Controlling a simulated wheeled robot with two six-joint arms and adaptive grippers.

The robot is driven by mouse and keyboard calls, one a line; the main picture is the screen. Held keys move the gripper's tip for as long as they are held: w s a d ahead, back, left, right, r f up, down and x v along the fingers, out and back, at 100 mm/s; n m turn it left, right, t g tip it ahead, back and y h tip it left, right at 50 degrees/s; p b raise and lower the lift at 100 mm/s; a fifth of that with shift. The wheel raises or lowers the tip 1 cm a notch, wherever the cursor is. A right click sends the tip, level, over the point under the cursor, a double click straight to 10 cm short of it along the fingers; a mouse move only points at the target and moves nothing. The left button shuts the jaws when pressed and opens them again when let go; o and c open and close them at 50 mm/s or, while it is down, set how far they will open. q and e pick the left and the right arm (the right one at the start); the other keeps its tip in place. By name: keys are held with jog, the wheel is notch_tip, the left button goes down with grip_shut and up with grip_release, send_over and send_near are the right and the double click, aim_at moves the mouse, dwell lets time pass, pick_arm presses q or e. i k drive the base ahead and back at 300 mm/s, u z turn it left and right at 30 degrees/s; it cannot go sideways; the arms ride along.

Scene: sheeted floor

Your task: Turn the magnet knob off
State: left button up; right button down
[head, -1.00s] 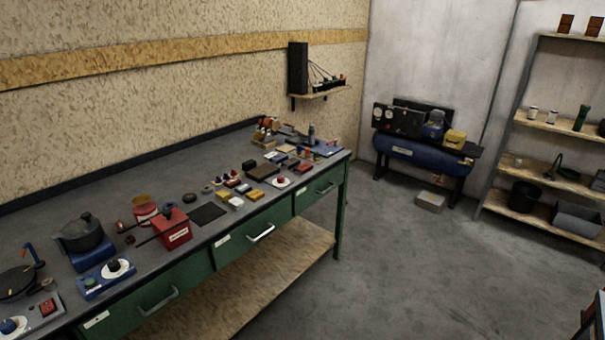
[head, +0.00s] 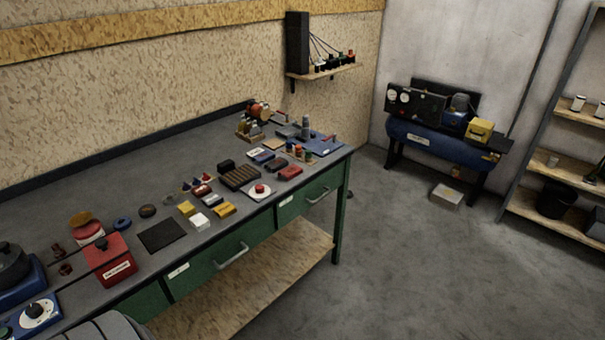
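No knob has a label that I can read as magnet, so I cannot tell which one it is. A black knob on a white dial (head: 37,311) sits on a blue unit at the bench's near left. A red knob on a white round dial (head: 258,190) sits near the bench's front edge, farther along. Both are too small to read their settings. Neither of my grippers is in view.
The long grey bench (head: 95,195) has green drawers with handles. A red labelled box (head: 107,262), a black mat (head: 162,235) and several small blocks lie on it. A blue tank (head: 437,144) stands at the back wall. The floor (head: 390,265) right of the bench is clear.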

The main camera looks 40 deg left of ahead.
aim_at(259, 188)
jog(key=u, duration=0.2)
jog(key=i, duration=0.9)
jog(key=u, duration=0.65)
